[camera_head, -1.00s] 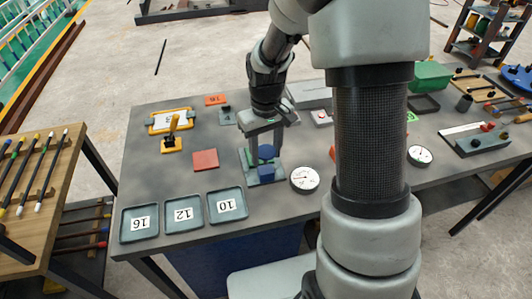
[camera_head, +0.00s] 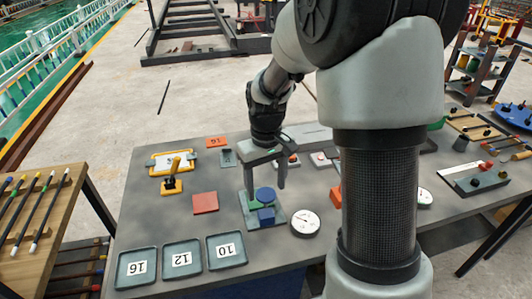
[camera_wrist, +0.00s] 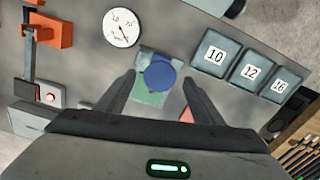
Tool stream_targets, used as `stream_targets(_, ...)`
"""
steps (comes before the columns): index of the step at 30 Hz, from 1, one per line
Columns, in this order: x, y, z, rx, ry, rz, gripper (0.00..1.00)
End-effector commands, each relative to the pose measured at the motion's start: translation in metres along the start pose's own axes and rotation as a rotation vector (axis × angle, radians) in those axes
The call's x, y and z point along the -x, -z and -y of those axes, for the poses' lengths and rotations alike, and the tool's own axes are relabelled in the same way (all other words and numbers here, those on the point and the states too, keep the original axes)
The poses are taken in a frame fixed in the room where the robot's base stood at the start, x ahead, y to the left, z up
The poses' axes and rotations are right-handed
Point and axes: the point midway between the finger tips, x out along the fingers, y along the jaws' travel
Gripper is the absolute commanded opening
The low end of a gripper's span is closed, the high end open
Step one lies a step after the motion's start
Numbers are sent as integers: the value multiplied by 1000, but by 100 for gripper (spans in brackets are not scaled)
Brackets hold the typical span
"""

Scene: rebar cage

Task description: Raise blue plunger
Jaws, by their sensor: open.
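The blue plunger (camera_head: 265,194) has a round blue top above a blue block, on a grey-green base plate (camera_head: 251,209) on the table. In the wrist view the round blue top of the plunger (camera_wrist: 159,76) lies between and a little beyond my fingertips. My gripper (camera_head: 265,186) points down at the plunger from above and behind it. In the wrist view my gripper (camera_wrist: 158,76) has its two dark fingers spread wide, with nothing held. The plunger's shaft is hidden under its top in the wrist view.
A round white dial (camera_head: 305,223) stands just right of the base plate. Trays marked 10 (camera_head: 227,251), 12 (camera_head: 182,260) and 16 (camera_head: 136,268) lie at the front left. A red square (camera_head: 205,203) and a yellow-based lever (camera_head: 172,180) lie to the left.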

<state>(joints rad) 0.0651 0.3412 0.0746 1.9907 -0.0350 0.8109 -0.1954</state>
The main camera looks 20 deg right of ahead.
Motion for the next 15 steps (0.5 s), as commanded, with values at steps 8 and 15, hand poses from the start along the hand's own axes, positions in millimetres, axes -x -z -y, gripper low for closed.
stream_targets(8, 72, 2, 0, -1, -1, -7, 61)
stream_targets(15, 119, 1, 0, -1, 0, -4, 61)
